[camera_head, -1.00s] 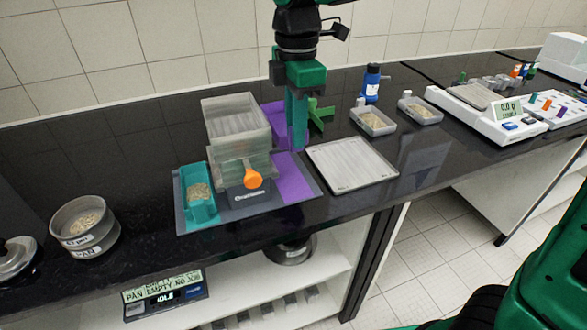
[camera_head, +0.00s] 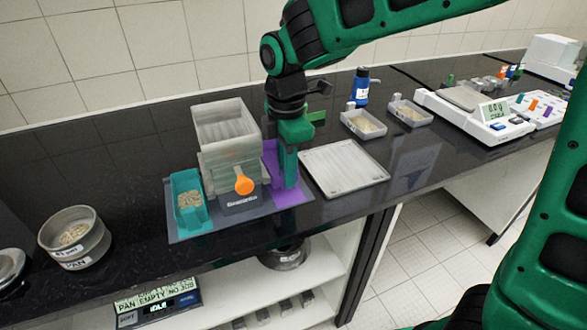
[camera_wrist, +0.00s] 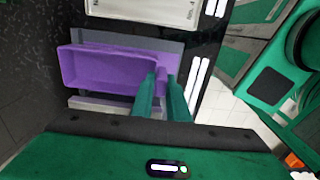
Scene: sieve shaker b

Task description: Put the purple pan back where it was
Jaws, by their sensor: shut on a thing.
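The purple pan (camera_wrist: 105,68) lies lengthwise, empty inside, in the wrist view. My gripper (camera_wrist: 160,108) is shut on its end wall nearest the bench's front edge. In the head view the purple pan (camera_head: 269,158) is at the right side of the clear-grey splitter box (camera_head: 228,145), over the blue-grey base mat (camera_head: 225,218). My gripper (camera_head: 288,182) comes straight down and hides part of the pan. The pan looks level and low over the mat; I cannot tell whether it rests on it. The teal pan (camera_head: 187,205) with grain stands left of the splitter.
A pale flat tray (camera_head: 343,168) lies close to the right of the mat. Behind it stand a blue bottle (camera_head: 361,88) and two small grain trays (camera_head: 363,124). A white balance (camera_head: 480,118) is farther right. A sieve pan (camera_head: 75,240) sits at the left.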

